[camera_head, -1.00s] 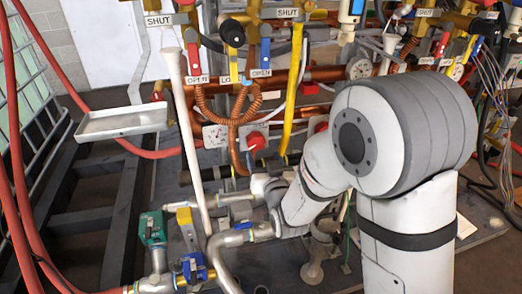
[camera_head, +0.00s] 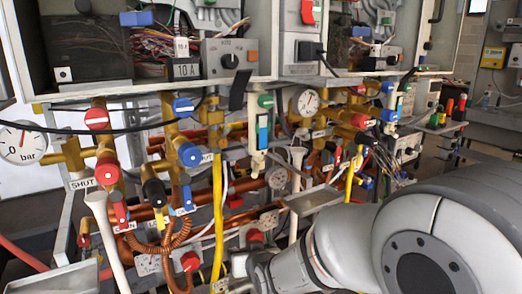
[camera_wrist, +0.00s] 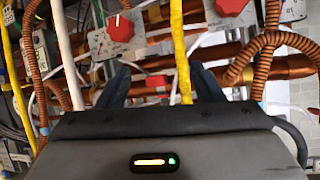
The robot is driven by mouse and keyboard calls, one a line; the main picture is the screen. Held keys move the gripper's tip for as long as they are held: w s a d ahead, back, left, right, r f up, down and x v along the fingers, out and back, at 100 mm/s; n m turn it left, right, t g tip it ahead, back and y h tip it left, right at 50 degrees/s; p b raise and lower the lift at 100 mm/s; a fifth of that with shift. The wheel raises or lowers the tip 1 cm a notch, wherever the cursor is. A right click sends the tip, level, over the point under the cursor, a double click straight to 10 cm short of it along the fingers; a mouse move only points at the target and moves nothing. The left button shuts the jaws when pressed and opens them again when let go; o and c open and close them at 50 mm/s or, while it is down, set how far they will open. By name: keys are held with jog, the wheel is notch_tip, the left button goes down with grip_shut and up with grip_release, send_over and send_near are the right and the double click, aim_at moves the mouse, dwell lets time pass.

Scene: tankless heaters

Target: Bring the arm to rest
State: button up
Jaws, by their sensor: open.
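My gripper (camera_wrist: 160,82) shows in the wrist view with its two dark fingers spread apart. Nothing is held between them. A yellow pipe (camera_wrist: 178,45) runs down the picture behind the gap; I cannot tell how far it is from the fingertips. In the head view my white and grey arm fills the lower right, in front of the pipework, and my gripper itself is not visible there.
A red knob (camera_wrist: 120,28) and corrugated copper pipes (camera_wrist: 268,50) lie ahead of the fingers. In the head view are a pressure gauge (camera_head: 22,143), red and blue valves, a yellow pipe (camera_head: 217,215) and a small metal tray (camera_head: 327,199). Electrical boxes hang above.

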jog(key=s+d+r+m+g+h+p, duration=0.3)
jog(key=s+d+r+g+p, duration=0.6)
jog(key=s+d+r+p, duration=0.7)
jog(key=s+d+r+h, duration=0.1)
jog(key=s+d+r, duration=0.2)
jog(key=s+r, duration=0.1)
jog(key=shift+s+r, duration=0.15)
jog(key=shift+s, duration=0.75)
jog(key=shift+d, duration=0.1)
dwell(1.8)
